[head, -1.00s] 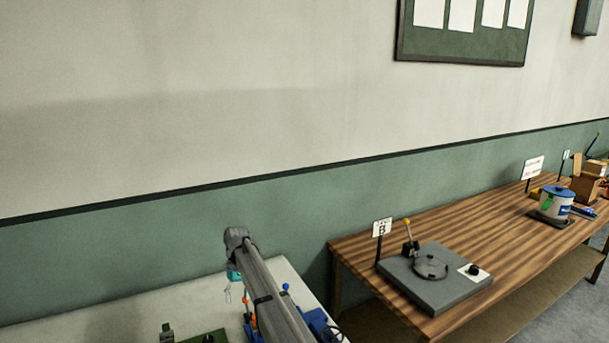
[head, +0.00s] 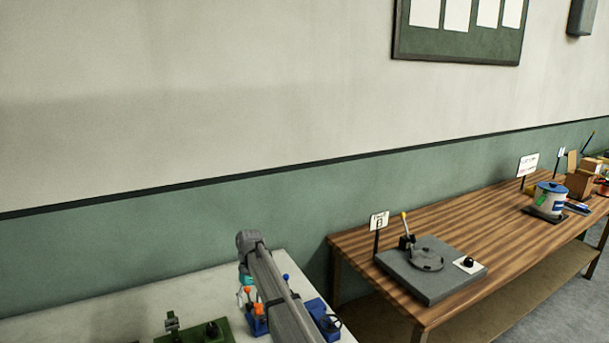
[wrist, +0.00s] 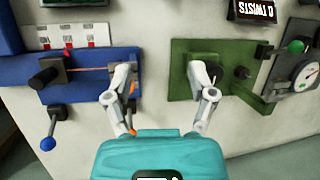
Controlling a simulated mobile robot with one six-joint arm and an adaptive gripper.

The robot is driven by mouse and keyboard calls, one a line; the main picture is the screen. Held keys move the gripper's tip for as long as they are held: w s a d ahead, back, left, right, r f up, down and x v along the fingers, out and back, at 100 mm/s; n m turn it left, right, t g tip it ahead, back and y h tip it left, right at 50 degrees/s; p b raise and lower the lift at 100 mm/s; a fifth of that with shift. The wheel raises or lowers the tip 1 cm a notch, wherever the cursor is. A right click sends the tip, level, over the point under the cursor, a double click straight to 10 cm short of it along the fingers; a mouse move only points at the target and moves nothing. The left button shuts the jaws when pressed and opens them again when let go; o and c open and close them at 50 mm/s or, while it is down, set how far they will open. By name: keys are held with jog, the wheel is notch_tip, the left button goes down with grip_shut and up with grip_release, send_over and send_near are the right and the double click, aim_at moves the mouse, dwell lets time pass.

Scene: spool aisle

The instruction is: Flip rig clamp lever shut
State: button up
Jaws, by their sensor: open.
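My gripper (wrist: 160,78) is open and empty in the wrist view, its two fingers spread over the white bench. A blue rig (wrist: 82,72) lies under and left of the left finger. It has a lever with a blue ball (wrist: 47,143) at its lower left and a taut orange line across it. The left finger partly hides an orange part of the blue rig. A green rig (wrist: 225,67) with dark posts is by the right finger. In the head view, my arm partly covers the blue rig (head: 320,316); the blue ball (head: 285,277) shows beside it.
A dial gauge (wrist: 303,75) and a dark display (wrist: 252,10) sit beside the green rig. The white bench (wrist: 240,122) is bare below the rigs. A wooden table (head: 465,248) to the right holds a grey plate (head: 432,275) with a yellow-tipped lever.

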jog(key=s+d+f+m+t+b, duration=0.1)
jog(key=s+d+f+m+b, duration=0.1)
jog(key=s+d, duration=0.5)
jog(key=s+d+f+m+t+b, duration=0.2)
jog(key=s+d, duration=0.6)
jog(key=d, duration=0.8)
jog(key=s+d+f+m+t+b, duration=0.1)
jog(key=s+d+f+m+b, duration=0.1)
jog(key=s+d, duration=0.6)
jog(key=d+f+b, duration=0.1)
jog(key=d+f, duration=0.1)
jog(key=d, duration=0.1)
jog(key=shift+s+d+f+m+t, duration=0.2)
jog(key=shift+d+f+m+t, duration=0.05)
jog(key=shift+f+m+t, duration=0.1)
